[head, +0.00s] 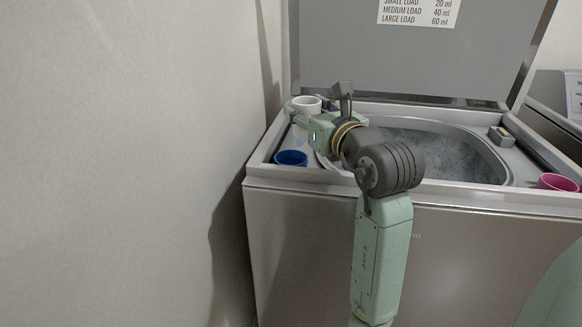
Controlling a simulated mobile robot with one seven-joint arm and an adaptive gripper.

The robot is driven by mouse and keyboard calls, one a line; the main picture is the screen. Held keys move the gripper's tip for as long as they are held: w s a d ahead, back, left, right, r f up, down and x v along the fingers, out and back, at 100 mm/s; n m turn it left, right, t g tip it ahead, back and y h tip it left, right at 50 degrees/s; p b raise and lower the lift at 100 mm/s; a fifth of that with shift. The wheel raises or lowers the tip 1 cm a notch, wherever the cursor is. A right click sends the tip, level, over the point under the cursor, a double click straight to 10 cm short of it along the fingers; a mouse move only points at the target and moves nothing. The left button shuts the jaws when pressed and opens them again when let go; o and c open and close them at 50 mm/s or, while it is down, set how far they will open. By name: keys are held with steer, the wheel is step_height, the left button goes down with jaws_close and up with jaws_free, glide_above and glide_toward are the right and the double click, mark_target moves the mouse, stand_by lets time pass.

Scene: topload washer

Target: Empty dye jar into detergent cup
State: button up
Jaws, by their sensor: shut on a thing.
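My gripper (300,112) reaches to the left over the washer's left ledge and is shut on a white cup-like container (307,101). The white container looks upright, with its open rim up; its lower part is hidden by my gripper, and its contents do not show. A blue cup (291,157) stands on the left ledge, nearer the front and below my gripper. A pink cup (556,182) stands at the front right corner of the washer top. No label shows which of these is the dye jar or the detergent cup.
The washer's lid (420,60) is raised, with a load-size label (419,10) on it. The open drum (450,150) lies right of my gripper, partly hidden by my arm. A small box-like item (502,136) sits on the right ledge. A wall (120,150) stands at the left.

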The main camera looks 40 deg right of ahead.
step_height(320, 180, up, 4)
steer(key=p, duration=0.3)
steer(key=shift+p, duration=0.35)
